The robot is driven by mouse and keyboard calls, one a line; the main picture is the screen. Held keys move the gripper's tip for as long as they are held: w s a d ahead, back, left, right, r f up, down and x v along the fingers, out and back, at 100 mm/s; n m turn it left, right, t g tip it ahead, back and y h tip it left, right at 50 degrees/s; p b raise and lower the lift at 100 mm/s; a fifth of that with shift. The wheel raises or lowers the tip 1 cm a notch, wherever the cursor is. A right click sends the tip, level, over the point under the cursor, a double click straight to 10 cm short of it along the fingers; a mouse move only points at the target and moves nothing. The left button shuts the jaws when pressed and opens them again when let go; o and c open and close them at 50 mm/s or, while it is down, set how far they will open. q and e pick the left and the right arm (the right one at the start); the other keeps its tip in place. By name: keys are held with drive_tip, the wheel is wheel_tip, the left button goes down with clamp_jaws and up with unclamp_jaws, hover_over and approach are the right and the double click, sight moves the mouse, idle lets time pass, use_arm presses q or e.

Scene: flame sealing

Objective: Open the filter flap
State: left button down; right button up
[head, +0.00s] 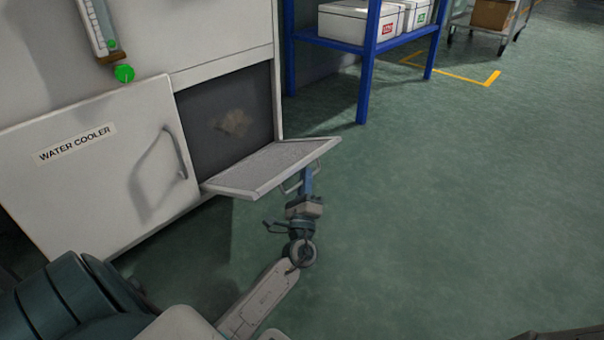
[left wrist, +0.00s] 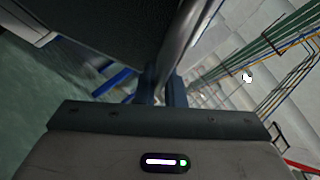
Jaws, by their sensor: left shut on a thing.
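The filter flap (head: 275,168) is a grey panel hinged at its lower edge. It is swung down and sticks out nearly level from the white cabinet, leaving a dark opening (head: 225,110) with a pale brown patch inside. My left gripper (head: 305,178) is at the flap's outer edge, shut on its handle (head: 291,186). In the left wrist view the handle (left wrist: 185,38) is a curved metal bar running up from between the fingers (left wrist: 160,92), which partly hide it. My right gripper does not show.
A white door (head: 95,170) labelled "WATER COOLER" with a bar handle (head: 180,152) is left of the opening. A green knob (head: 124,73) is above it. A blue shelf (head: 365,60) with white boxes stands behind. The green floor at right is clear.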

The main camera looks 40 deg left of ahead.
use_arm(q)
drive_tip(key=shift+d+f+b, duration=0.2)
drive_tip(key=shift+f, duration=0.65)
drive_tip(key=shift+d+f+b, duration=0.2)
drive_tip(key=shift+f, duration=0.65)
drive_tip(key=c, duration=1.5)
unclamp_jaws()
